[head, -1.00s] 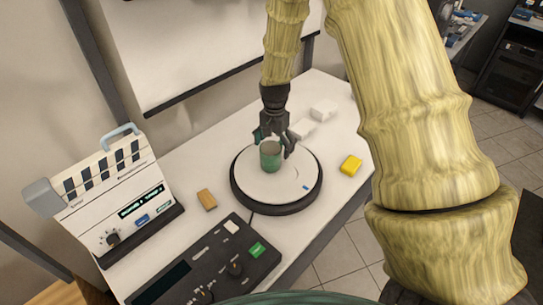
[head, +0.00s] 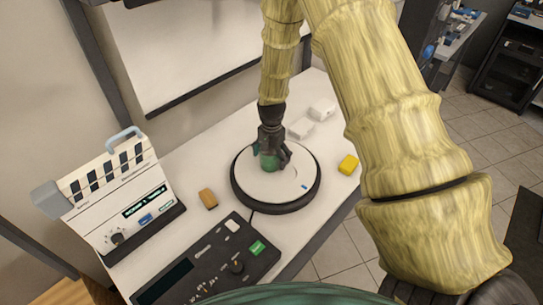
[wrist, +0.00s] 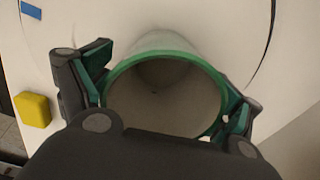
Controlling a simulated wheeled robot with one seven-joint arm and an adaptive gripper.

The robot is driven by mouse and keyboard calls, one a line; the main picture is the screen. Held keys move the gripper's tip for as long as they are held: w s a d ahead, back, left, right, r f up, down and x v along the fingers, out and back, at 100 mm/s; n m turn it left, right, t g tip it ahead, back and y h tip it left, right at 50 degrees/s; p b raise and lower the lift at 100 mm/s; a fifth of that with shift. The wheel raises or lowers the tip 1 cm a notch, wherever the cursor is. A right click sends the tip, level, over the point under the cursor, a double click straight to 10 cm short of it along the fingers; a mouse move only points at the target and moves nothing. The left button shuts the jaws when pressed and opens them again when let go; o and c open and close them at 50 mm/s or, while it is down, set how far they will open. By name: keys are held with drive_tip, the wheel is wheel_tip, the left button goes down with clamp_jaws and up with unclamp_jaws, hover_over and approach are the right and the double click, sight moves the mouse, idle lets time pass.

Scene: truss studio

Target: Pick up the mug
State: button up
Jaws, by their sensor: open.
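The green mug (head: 268,163) stands upright on the round white turntable (head: 297,184). My gripper (head: 272,156) is right over it in the head view and hides much of it. In the wrist view the mug (wrist: 165,58) shows its green rim and pale, empty inside from above. My gripper (wrist: 165,95) is open, with one finger on each side of the mug. The right finger is very close to the rim; I cannot tell whether it touches. No handle is visible, and the near side of the mug is hidden by the gripper body.
A yellow block (head: 348,165) lies right of the turntable and an orange-brown block (head: 208,198) left of it. White boxes (head: 301,128) stand behind. A black control panel (head: 206,266) and a clapperboard-like device (head: 122,199) are at the front left.

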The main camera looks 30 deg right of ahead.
drive_tip(key=c, duration=1.2)
drive_tip(key=shift+o, duration=0.2)
